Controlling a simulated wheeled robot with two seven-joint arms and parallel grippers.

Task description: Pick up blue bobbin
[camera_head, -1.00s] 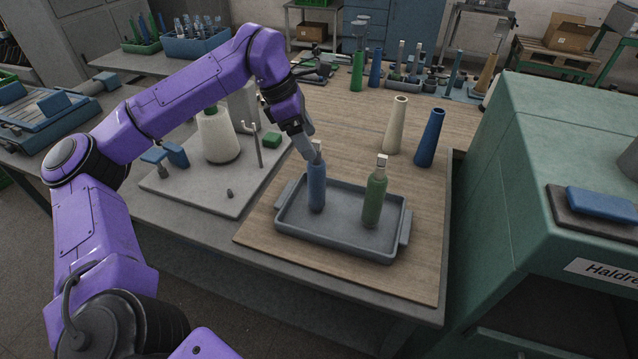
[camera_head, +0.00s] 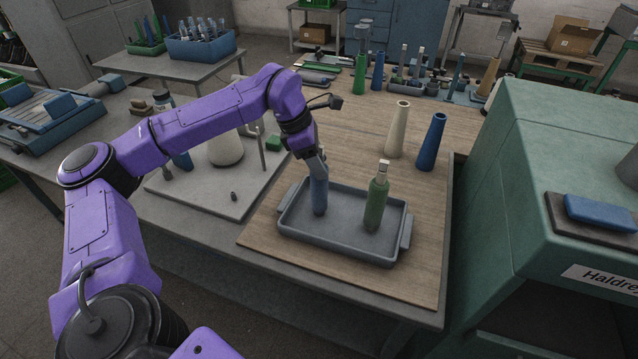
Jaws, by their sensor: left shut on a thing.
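The blue bobbin (camera_head: 319,194) stands upright in the left part of the grey tray (camera_head: 352,248). My left gripper (camera_head: 318,168) comes down on it from above and is shut on its top, which the fingers hide. The bobbin's lower end shows at or very close to the tray floor; I cannot tell whether it touches. A green bobbin (camera_head: 376,204) with a pale top stands upright in the right part of the tray. My right gripper is not in view.
A cream cone (camera_head: 397,130) and a dark blue cone (camera_head: 431,143) stand behind the tray on the wooden board (camera_head: 430,235). A pale plate (camera_head: 205,196) with a yarn cone (camera_head: 225,150) and thin posts lies left. A green machine (camera_head: 545,130) bounds the right side.

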